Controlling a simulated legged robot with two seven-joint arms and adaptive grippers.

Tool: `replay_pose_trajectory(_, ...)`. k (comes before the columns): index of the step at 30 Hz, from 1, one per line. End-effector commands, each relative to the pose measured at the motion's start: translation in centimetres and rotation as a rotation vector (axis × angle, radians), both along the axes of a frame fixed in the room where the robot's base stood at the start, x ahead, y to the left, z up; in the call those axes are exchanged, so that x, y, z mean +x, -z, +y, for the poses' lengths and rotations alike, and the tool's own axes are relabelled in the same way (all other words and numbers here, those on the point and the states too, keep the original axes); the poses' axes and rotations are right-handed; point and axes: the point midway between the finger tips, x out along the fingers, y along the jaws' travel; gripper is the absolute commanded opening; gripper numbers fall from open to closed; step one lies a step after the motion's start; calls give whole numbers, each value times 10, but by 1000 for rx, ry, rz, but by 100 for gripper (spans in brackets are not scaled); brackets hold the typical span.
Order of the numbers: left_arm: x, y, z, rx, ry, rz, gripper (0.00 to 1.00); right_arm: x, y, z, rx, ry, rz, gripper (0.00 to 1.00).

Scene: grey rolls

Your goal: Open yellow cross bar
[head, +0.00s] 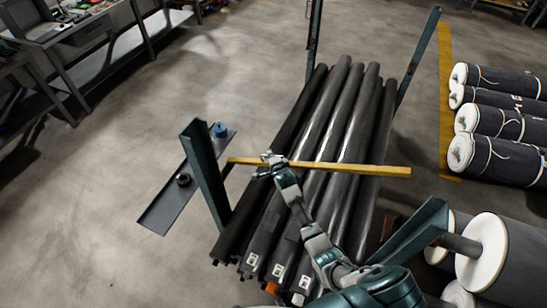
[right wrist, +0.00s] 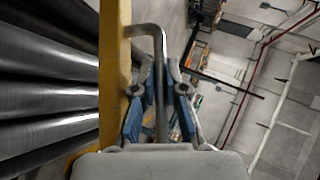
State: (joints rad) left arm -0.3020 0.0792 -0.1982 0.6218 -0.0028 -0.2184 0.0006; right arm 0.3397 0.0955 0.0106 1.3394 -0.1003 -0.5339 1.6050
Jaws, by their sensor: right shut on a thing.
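The yellow cross bar (head: 350,168) lies across above the dark rolls (head: 325,130) in the head view. Its left end is near the left teal post (head: 204,165); I cannot tell if they touch. Its right end reaches past the rolls. My right gripper (head: 270,161) is at the bar's left part. In the right wrist view, the bar (right wrist: 113,55) runs upright, left of my right gripper (right wrist: 160,90). The blue-padded fingers are closed around a bent grey metal handle (right wrist: 161,50) that comes off the bar. My left gripper is not in view.
Teal posts stand around the rolls, one at the right front (head: 420,232). A dark metal plate (head: 160,213) with a blue item (head: 220,130) lies left of the rack. White-ended rolls (head: 500,130) lie at the right. Open floor (head: 110,160) is at the left.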

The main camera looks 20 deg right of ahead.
Motion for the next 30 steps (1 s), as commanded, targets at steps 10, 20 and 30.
replay_pose_trajectory(10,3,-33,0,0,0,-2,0,21,-40,13,-96,3,91,0)
replay_pose_trajectory(20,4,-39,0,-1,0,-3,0,28,-47,19,-136,4,134,0)
replay_pose_trajectory(30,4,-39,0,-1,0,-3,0,28,-47,19,-138,3,134,0)
